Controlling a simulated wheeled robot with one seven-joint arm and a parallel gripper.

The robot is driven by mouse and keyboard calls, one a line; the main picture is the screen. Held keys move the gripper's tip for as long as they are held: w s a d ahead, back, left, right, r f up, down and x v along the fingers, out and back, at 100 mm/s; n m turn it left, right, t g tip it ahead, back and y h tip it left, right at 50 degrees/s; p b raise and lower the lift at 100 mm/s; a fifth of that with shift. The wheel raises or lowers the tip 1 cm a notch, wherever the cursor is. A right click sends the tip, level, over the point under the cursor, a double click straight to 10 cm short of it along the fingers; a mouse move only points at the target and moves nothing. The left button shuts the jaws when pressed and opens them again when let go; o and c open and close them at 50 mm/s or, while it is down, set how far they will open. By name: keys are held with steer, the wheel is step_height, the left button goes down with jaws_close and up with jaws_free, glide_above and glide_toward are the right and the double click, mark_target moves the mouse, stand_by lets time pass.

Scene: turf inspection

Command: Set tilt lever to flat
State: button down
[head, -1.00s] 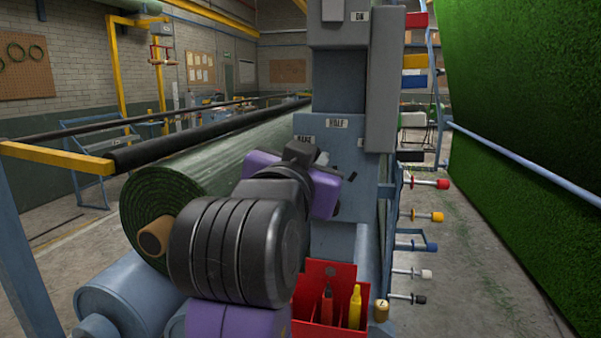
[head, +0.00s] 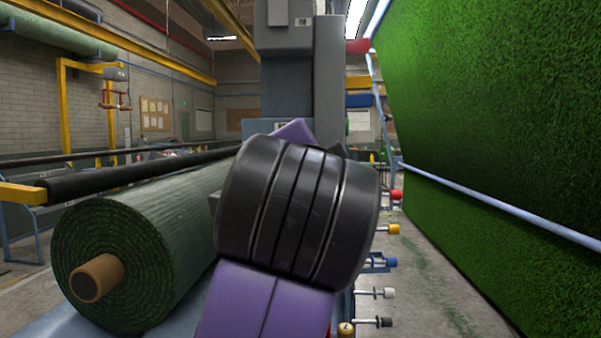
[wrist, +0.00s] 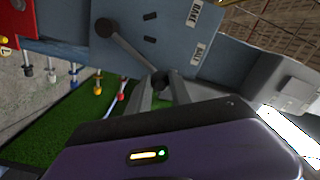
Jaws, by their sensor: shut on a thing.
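The tilt lever (wrist: 130,52) shows in the wrist view as a thin dark rod. It runs from a round pivot on the blue-grey panel (wrist: 150,22) to a dark knob. My gripper (wrist: 161,85) is shut on the knob end, one grey finger on each side. Two white labels sit on the panel to the right of the rod: one looks like RAKE (wrist: 194,13), the other like HALF (wrist: 203,53). The rod points at neither label. In the head view my own arm hides the lever, the gripper and most of the panel.
A large turf roll (head: 125,265) lies left of my arm. A tall green turf sheet (head: 480,120) hangs at the right. Several coloured knobs, one yellow (head: 392,230), stick out beside the machine column (head: 288,80). The floor between knobs and sheet is clear.

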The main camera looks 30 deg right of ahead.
steer(key=shift+s+d+f+m, duration=0.15)
steer(key=shift+d+f+m, duration=0.1)
steer(key=shift+m, duration=0.15)
steer(key=c, duration=1.2)
jaws_free()
steer(key=shift+o, duration=0.2)
steer(key=shift+r, duration=0.1)
steer(key=b+v, duration=0.1)
steer(key=v, duration=0.7)
steer(key=shift+d, duration=0.1)
